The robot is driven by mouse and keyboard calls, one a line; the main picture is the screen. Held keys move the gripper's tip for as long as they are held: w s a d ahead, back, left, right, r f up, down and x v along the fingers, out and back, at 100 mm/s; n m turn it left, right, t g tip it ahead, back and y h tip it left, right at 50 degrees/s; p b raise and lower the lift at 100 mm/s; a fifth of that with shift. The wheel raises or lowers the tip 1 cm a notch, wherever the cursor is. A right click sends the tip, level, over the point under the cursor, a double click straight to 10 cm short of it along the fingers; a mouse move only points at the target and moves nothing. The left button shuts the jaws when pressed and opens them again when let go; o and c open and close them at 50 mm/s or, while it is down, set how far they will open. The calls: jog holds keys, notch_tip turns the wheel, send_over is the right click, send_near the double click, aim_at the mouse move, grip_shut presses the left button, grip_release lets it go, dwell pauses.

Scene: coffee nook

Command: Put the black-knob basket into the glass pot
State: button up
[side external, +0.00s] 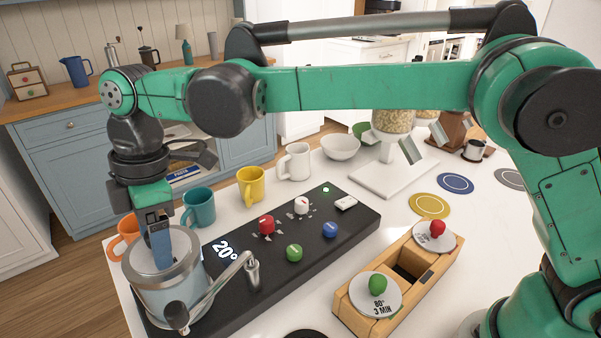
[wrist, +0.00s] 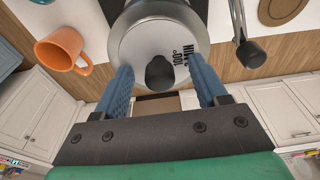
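The glass pot (side external: 165,300) stands at the left front, on the left end of the black panel. A pale round disc, the top of the black-knob basket (wrist: 150,45), lies level over the pot's mouth and is printed with "100°". Its black knob (wrist: 160,73) stands up in the middle of the disc. The basket's lower part is hidden. My gripper (wrist: 160,70) is above the disc, its two blue fingers on either side of the knob with a gap on each side. In the side view, my gripper (side external: 160,262) points down into the pot's mouth, hiding the knob.
A metal lever (side external: 220,285) is beside the pot. An orange mug (side external: 124,236), a teal mug (side external: 199,208) and a yellow mug (side external: 250,183) stand close behind. A wooden stand (side external: 400,285) holds green-knob and red-knob discs, with a dark opening between them.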

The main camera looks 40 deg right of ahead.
jog(key=shift+r, duration=0.1)
jog(key=shift+d+r, duration=0.2)
jog(key=shift+r, duration=1.15)
jog(key=shift+d+r, duration=0.2)
jog(key=shift+r, duration=1.15)
jog(key=shift+w+d+r, duration=0.1)
jog(key=shift+d, duration=0.3)
jog(key=s+d+f+m+t, duration=0.2)
jog(key=s+d+m, duration=0.1)
jog(key=d+m, duration=0.3)
jog(key=s+d+f+m+t+h, duration=0.1)
jog(key=s+d+f+m+t, duration=0.1)
jog(key=d+m, duration=0.4)
jog(key=s+d+f+m+t, duration=0.2)
jog(key=d+m, duration=0.4)
jog(key=d, duration=0.7)
jog(key=shift+s+d+f+t+h, duration=0.15)
jog(key=shift+s+t+h, duration=0.35)
jog(key=shift+s, duration=0.75)
